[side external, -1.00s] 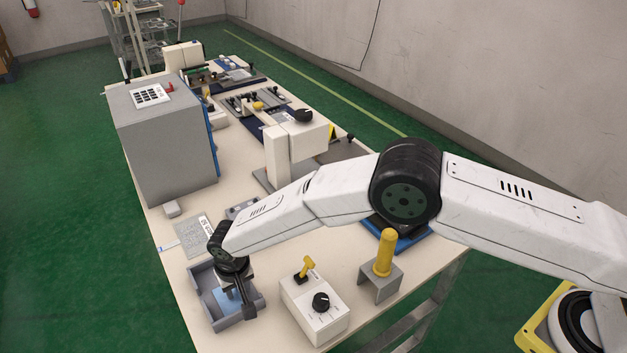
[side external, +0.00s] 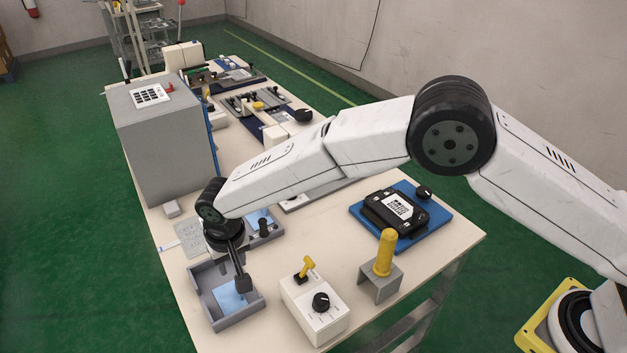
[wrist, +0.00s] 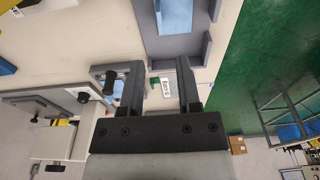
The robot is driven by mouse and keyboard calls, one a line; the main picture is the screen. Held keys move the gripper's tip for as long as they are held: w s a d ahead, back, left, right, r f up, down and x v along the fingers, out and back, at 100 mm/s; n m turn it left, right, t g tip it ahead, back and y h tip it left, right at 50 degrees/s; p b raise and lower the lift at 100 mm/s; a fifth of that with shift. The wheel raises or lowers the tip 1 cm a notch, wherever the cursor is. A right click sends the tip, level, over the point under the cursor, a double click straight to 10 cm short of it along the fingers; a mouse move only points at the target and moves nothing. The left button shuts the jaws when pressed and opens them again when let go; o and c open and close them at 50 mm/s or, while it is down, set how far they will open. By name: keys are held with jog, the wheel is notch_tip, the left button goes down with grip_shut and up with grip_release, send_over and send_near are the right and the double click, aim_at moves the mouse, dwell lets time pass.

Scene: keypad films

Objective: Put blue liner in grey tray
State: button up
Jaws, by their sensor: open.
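The grey tray (side external: 208,314) is an open-topped box near the table's front left corner. The blue liner (side external: 228,299), a light blue sheet, lies inside it on the floor; my fingers hide part of it. In the wrist view, the tray's wall (wrist: 149,36) and the liner (wrist: 176,14) show at the top edge, cut off by the frame. My gripper (side external: 241,277) points down above the tray's back part. In the wrist view, my gripper (wrist: 159,66) has its fingers apart with nothing held between them.
A white box with a yellow switch and black dial (side external: 318,308) stands right of the tray. A grey stand with a yellow handle (side external: 385,256) is farther right. Behind the tray is a grey fixture with a black knob (side external: 263,226) and light blue patch. A large grey cabinet (side external: 165,145) stands behind.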

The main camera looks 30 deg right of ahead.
jog(key=shift+s+r, duration=0.1)
jog(key=shift+r, duration=0.8)
jog(key=s+d+r, duration=0.2)
jog(key=d+r, duration=0.1)
jog(key=d, duration=0.7)
jog(key=s+d+r, duration=0.2)
jog(key=d+r, duration=0.2)
jog(key=d, duration=0.6)
jog(key=s+d+t, duration=0.1)
jog(key=s+d, duration=1.4)
jog(key=shift+s+r, duration=0.25)
